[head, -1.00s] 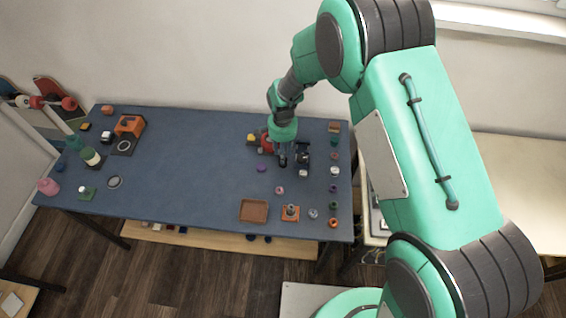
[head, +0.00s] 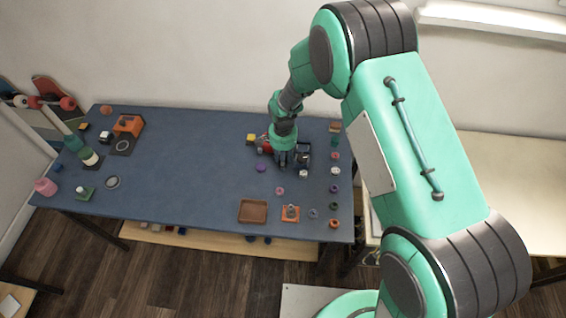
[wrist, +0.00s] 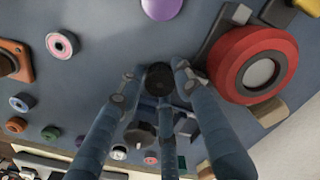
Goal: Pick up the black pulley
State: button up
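The black pulley appears to be the small dark round piece (wrist: 159,79) in the wrist view, on the blue table. My gripper (wrist: 156,80) has its fingers spread around this piece, with small gaps visible at its sides, so it looks open. Whether any finger touches the piece is unclear. In the head view my gripper (head: 288,164) points down at the right part of the table, and the dark piece cannot be made out there.
A red round device (wrist: 255,63) stands close by the right finger in the wrist view. A purple disc (head: 261,168), a pink ring (head: 280,190), a brown tray (head: 253,211) and an orange square holder (head: 290,212) are nearby. The table's middle (head: 195,165) is clear.

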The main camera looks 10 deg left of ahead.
jog(key=c, duration=0.9)
jog(key=shift+o, duration=0.2)
jog(key=shift+r, duration=0.4)
notch_tip(320, 180, up, 3)
jog(key=shift+r+p, duration=0.1)
jog(key=shift+p, duration=0.55)
jog(key=s+d, duration=0.2)
jog(key=s, duration=0.3)
jog(key=s+d+p, duration=0.1)
jog(key=s+d, duration=0.1)
jog(key=s, duration=0.2)
jog(key=s+d+r+p, duration=0.1)
jog(key=s+d, duration=0.1)
jog(key=s, duration=0.3)
jog(key=shift+s+d, duration=0.15)
jog(key=shift+s, duration=0.2)
